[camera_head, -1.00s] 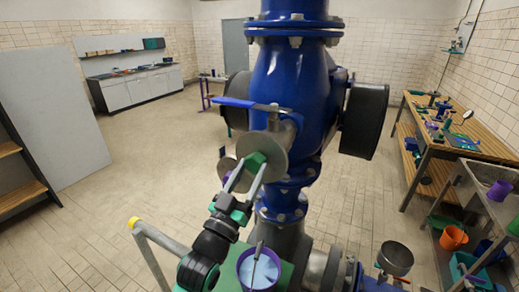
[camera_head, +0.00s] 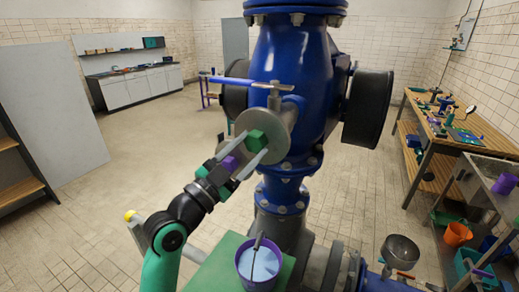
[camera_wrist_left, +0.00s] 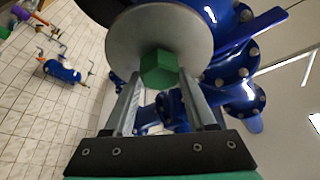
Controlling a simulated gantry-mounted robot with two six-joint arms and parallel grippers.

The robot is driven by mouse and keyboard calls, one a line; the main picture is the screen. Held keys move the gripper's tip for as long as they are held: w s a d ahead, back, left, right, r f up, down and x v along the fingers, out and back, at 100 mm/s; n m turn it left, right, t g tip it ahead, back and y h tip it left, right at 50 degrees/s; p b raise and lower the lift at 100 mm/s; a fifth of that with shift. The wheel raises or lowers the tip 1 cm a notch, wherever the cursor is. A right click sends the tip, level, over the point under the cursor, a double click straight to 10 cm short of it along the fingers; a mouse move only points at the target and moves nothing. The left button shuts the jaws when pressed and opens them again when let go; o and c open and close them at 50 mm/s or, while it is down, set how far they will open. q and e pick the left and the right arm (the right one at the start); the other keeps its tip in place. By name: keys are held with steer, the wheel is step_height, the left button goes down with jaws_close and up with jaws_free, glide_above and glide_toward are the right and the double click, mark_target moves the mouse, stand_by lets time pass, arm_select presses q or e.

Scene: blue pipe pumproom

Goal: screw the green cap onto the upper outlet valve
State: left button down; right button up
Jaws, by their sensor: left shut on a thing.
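The green cap (camera_head: 256,137) is a hexagonal block in front of the round grey disc (camera_head: 277,149) of the upper outlet valve, below its blue lever (camera_head: 237,82). In the left wrist view the cap (camera_wrist_left: 158,68) stands at the middle of the disc (camera_wrist_left: 125,38). My left gripper (camera_head: 252,149) reaches up from the lower left, its two fingers shut on the cap's sides; its fingers show in the wrist view (camera_wrist_left: 160,84). The cap is at the disc's face; how far it is threaded on is hidden. My right gripper is not in view.
The large blue pipe (camera_head: 292,75) stands just behind the valve. A purple bucket (camera_head: 243,275) sits below on a green surface (camera_head: 207,274). A wooden workbench (camera_head: 470,130) with tools stands at the right. The floor at the left is open.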

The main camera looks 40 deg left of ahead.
arm_select(q)
steer(key=m, duration=0.2)
steer(key=m+h+b, duration=0.1)
steer(key=shift+a+f+m+g+b, duration=0.1)
steer(key=shift+a+m+g+b, duration=0.05)
steer(key=shift+m+g+b, duration=0.2)
steer(key=shift+r+m+h+p, duration=0.45)
steer(key=shift+m+p, duration=0.1)
steer(key=shift+p, duration=0.5)
steer(key=c, duration=0.5)
jaws_free()
steer(key=shift+f, duration=0.3)
steer(key=o, duration=0.4)
steer(key=shift+b, duration=0.3)
steer(key=shift+c, duration=0.2)
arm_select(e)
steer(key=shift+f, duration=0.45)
arm_select(q)
steer(key=shift+r, duration=0.1)
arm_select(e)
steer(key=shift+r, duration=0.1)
